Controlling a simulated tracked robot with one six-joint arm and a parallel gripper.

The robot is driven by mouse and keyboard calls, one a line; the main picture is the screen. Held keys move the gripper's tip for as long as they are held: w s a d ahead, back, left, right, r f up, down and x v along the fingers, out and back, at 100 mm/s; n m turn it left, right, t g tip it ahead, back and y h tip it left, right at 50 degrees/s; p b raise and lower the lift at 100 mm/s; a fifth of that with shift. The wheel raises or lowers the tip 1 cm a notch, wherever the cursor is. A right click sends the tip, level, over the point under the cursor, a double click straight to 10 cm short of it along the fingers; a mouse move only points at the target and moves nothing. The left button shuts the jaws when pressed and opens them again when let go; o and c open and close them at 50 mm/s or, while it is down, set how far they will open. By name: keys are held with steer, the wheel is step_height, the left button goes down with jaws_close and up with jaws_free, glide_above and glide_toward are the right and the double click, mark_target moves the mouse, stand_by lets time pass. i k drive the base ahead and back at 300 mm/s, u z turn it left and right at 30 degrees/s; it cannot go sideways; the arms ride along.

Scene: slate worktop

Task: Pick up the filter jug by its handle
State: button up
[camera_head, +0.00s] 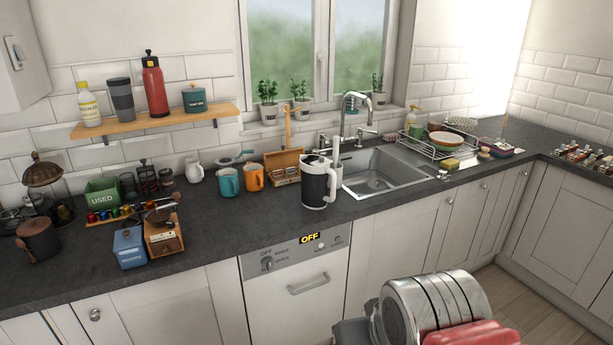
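A silver and red part of my own arm shows at the bottom right, in front of the cupboards and well apart from the jug. My gripper's fingers do not show.
The worktop left of the jug's front is clear.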

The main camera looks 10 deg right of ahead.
mark_target(314, 174)
steer(key=u, duration=0.15)
steer(key=i, duration=1.45)
steer(key=u, duration=0.1)
